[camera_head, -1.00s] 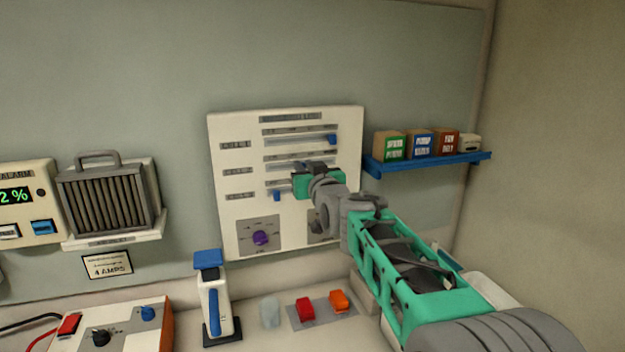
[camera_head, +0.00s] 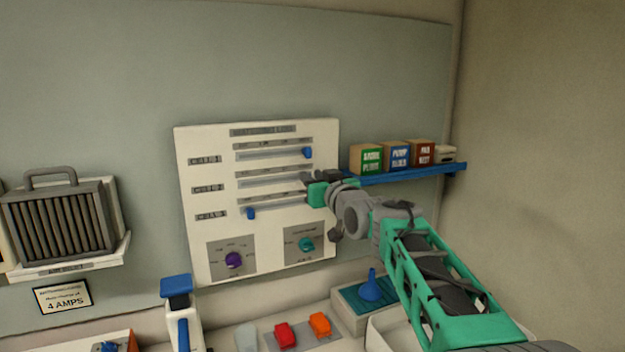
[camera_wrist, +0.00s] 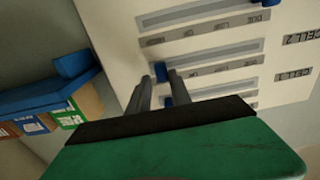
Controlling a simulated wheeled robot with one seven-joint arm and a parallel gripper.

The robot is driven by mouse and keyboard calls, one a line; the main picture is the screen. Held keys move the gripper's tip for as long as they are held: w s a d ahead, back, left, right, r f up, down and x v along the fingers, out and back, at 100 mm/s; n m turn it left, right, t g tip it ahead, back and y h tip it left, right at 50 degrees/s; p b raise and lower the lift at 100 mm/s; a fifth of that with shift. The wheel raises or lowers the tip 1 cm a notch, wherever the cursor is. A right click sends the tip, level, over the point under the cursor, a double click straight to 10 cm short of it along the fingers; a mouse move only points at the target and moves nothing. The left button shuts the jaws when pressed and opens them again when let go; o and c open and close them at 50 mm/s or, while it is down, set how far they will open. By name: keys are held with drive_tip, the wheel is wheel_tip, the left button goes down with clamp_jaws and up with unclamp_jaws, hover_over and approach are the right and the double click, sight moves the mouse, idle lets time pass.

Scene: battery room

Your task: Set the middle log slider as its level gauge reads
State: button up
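The white log panel (camera_head: 190,262) on the wall carries three horizontal slider tracks. The middle track (camera_head: 270,180) runs behind my gripper (camera_head: 318,183) at its right end, which hides its knob in the head view. In the wrist view, turned nearly upside down, a blue knob (camera_wrist: 160,72), apparently the middle one, sits by the tips of my two grey fingers. The fingers stand apart, one on each side; I cannot tell whether they touch it. The top slider's knob (camera_head: 308,152) is at the right, the bottom one's (camera_head: 250,213) at the left. I can make out no level gauge.
A blue shelf (camera_head: 400,176) with several labelled boxes is close right of my gripper. Purple (camera_head: 233,260) and teal (camera_head: 306,244) dials sit low on the panel. Below are a blue funnel (camera_head: 371,287), red (camera_head: 284,335) and orange (camera_head: 319,324) items and a blue-topped device (camera_head: 177,287).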

drive_tip(key=shift+o, duration=1.2)
drive_tip(key=shift+s, duration=0.1)
drive_tip(key=b+v, duration=0.2)
drive_tip(key=v, duration=0.5)
drive_tip(key=shift+s+b, duration=0.3)
drive_tip(key=shift+b, duration=0.1)
drive_tip(key=shift+d, duration=0.1)
